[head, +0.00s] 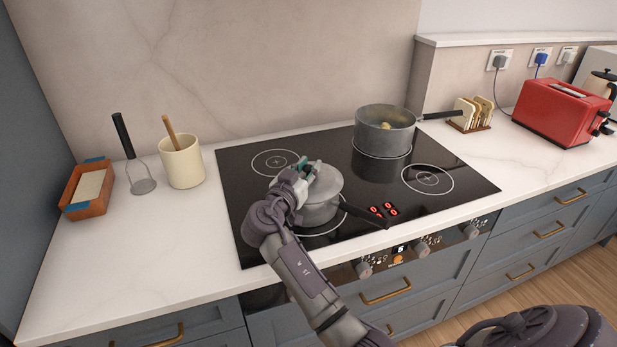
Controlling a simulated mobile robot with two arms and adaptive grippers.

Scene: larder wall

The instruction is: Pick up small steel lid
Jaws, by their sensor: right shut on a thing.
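The small steel lid (325,182) is round and grey and lies on top of a small steel saucepan (320,213) at the front left of the hob. The saucepan's black handle (365,217) points to the lower right. My right gripper (306,170) is at the left side of the lid's top, shut on the lid. Its fingers hide the lid's knob and left part. I cannot see a clear gap between lid and pan. My left gripper is not in view.
A larger open pot (385,140) with food inside stands at the back right of the black hob (240,200). A cream utensil crock (181,162), a masher (140,172) and a brown tray (88,190) stand left. A toast rack (473,115) and red toaster (562,112) are right. The left front counter is clear.

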